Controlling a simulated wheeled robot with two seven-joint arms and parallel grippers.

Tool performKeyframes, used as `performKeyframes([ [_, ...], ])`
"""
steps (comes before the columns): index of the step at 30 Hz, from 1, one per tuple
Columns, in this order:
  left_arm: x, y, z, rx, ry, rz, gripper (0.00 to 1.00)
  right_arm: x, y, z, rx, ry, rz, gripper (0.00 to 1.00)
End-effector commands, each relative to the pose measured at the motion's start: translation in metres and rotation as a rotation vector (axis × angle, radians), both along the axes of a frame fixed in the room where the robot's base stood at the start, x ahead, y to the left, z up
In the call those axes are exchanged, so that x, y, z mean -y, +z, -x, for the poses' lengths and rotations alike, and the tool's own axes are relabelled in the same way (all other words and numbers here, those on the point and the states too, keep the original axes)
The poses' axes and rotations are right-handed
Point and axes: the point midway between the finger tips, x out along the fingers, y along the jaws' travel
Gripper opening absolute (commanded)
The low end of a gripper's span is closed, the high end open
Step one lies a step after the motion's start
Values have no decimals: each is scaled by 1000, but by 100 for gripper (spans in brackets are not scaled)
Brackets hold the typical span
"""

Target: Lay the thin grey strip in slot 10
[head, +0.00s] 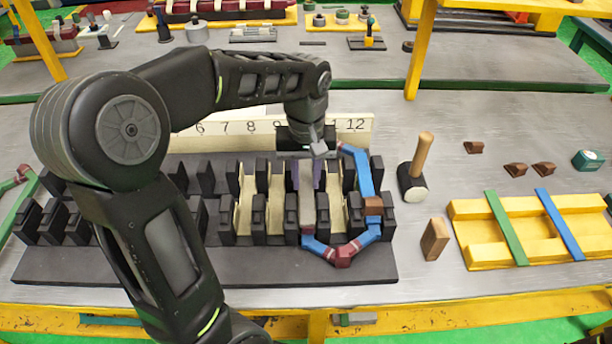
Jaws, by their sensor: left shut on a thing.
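The black slotted stator block (220,268) lies across the bench, with a numbered board (235,128) behind it. My right gripper is not in view.
A mallet (413,180) and a brown block (435,239) stand right of the stator. Farther right is a yellow rack (480,245) with a green and a blue bar across it. Small brown pieces (515,169) lie behind. A green coil (18,205) shows at the left edge.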

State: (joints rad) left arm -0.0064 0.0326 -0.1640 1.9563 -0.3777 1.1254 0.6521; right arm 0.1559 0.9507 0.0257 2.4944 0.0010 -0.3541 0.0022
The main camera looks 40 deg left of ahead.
Motion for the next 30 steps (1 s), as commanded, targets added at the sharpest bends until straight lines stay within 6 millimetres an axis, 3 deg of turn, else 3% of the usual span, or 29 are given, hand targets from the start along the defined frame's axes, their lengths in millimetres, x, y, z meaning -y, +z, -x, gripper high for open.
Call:
performKeyframes([
  [7,0,0,0,0,0,0,0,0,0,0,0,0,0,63],
  [8,0,0,0,0,0,0,28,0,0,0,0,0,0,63],
  [17,0,0,0,0,0,0,52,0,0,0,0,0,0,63],
  [30,0,0,0,0,0,0,52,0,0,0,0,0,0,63],
])
